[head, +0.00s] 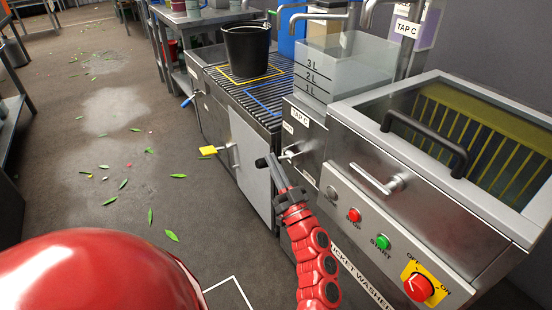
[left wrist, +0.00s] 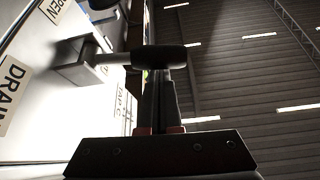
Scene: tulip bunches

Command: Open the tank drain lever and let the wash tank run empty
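The lever by my left gripper (head: 278,172) has a silver arm (head: 291,153) and a dark grip (head: 263,161), on the steel front below a TAP C sign. In the left wrist view its black grip (left wrist: 165,58) lies across the fingertips, and the panel beside it reads OPEN and DRAIN (left wrist: 12,88). The fingers look closed together, tips at the grip; I see no grip clamped between them. My right gripper is not in view.
A clear container (head: 345,65) marked in litres stands behind the lever. A black bucket (head: 247,48) stands on the slatted counter. The washer has a silver handle (head: 380,180) and buttons. Leaves litter the open floor.

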